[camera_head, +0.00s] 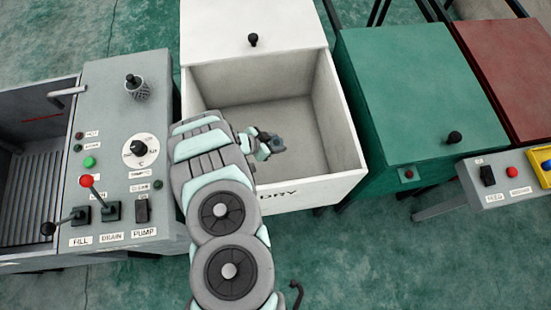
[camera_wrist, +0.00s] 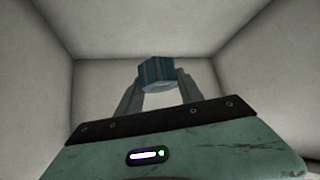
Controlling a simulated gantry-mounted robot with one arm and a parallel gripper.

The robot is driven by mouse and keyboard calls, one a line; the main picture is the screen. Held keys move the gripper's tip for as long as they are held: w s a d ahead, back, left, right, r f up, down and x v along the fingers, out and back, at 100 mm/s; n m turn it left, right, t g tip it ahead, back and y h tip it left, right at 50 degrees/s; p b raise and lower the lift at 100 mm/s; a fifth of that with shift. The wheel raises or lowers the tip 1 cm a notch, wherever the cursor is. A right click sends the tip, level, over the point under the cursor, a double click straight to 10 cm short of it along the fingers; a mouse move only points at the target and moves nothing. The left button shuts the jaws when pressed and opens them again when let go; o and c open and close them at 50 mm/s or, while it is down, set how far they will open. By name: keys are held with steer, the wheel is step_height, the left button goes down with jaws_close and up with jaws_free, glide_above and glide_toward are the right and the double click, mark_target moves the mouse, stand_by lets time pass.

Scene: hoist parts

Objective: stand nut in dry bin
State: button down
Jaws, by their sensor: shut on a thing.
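The dry bin (camera_head: 338,108) is a white open box with DRY lettered on its front and bare pale inner walls. My gripper (camera_head: 268,140) reaches over its left side into the opening. The nut (camera_head: 277,144) is a small blue-grey piece at the fingertips. In the wrist view the nut (camera_wrist: 157,73) shows as a blue-grey faceted block between the two fingers of my gripper (camera_wrist: 158,80), which is shut on it. The bin's walls (camera_wrist: 255,70) surround it there. The gap between the nut and the bin floor cannot be told.
A washer panel (camera_head: 110,190) with levers and FILL, DRAIN and PUMP labels stands left of the bin. A green lidded box (camera_head: 415,100) and a red one (camera_head: 505,65) stand to the right. The bin floor (camera_head: 300,120) looks empty.

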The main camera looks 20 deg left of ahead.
steer(key=f+b, duration=0.4)
steer(key=f, duration=0.2)
steer(key=f+b, duration=0.5)
steer(key=shift+w+f, duration=0.2)
steer(key=shift+f, duration=0.15)
steer(key=shift+s+f, duration=0.1)
steer(key=shift+f, duration=0.15)
steer(key=shift+r, duration=0.1)
steer(key=shift+f+p, duration=0.35)
steer(key=shift+p, duration=0.1)
steer(key=shift+f, duration=0.1)
steer(key=shift+f, duration=0.2)
steer(key=c, duration=0.7)
jaws_free()
steer(key=shift+c, duration=0.2)
